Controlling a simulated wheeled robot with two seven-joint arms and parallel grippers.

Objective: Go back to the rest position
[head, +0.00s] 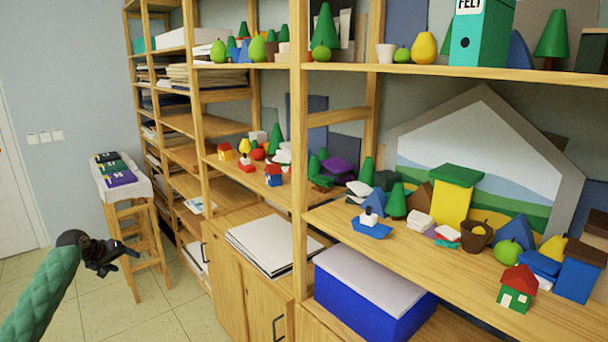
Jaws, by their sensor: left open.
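My left gripper (126,258) shows at the lower left of the head view, at the end of a green-sleeved arm. It is black, open and empty, held in the air in front of the wooden stool (146,222). It appears apart from the shelves. My right gripper is not in view.
Wooden shelving (300,180) fills the middle and right, loaded with small toy houses, trees and fruit. A blue box (362,305) with a pale lid and a stack of white paper (268,243) sit lower down. Tiled floor (160,318) is free at lower left.

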